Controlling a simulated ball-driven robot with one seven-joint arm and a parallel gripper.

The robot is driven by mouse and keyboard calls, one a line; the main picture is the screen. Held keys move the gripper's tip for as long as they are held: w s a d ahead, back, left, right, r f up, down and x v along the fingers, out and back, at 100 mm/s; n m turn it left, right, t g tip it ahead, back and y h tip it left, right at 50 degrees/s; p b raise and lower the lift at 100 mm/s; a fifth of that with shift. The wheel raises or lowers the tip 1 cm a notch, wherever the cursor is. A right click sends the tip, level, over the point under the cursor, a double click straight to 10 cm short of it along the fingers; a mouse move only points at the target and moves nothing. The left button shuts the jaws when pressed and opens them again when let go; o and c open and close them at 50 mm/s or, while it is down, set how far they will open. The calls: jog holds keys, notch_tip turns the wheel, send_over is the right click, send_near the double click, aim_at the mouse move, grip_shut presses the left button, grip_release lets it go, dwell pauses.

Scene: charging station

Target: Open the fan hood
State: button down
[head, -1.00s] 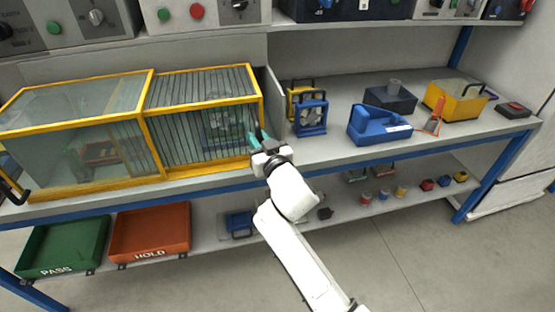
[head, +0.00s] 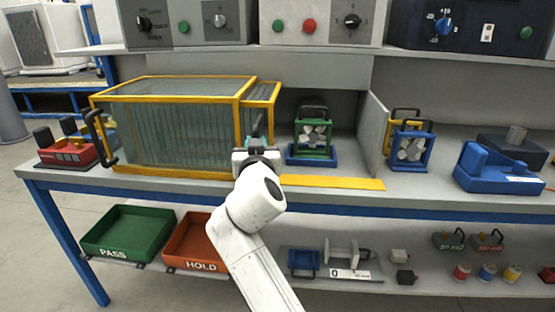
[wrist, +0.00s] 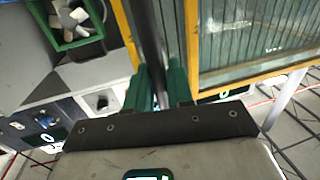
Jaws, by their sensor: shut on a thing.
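The fan hood (head: 165,128) is a yellow-framed box with glazed, ribbed walls on the left part of the bench. Its two sections overlap almost fully, with a short stretch of the narrower one showing at the right. A green-framed fan (head: 313,135) on a blue base stands uncovered to the right; it also shows at upper left in the wrist view (wrist: 75,20). My gripper (head: 257,135) is at the hood's right end. In the wrist view its green fingers (wrist: 160,88) are shut on a dark upright bar, the hood handle (wrist: 152,45).
A yellow strip (head: 330,183) lies on the bench front right of the hood. An upright grey panel (head: 372,125) divides the bench beyond the fan. Blue and yellow fan units (head: 410,147) stand further right. Green (head: 125,232) and orange (head: 190,243) trays sit below.

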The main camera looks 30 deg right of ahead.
jog(key=shift+w+a, duration=0.4)
jog(key=shift+a, duration=0.3)
jog(key=c, duration=1.2)
grip_release()
jog(key=v, duration=1)
jog(key=shift+s+a+p, duration=0.1)
jog(key=shift+s+p, duration=0.25)
jog(key=shift+s, duration=0.05)
jog(key=shift+f, duration=0.1)
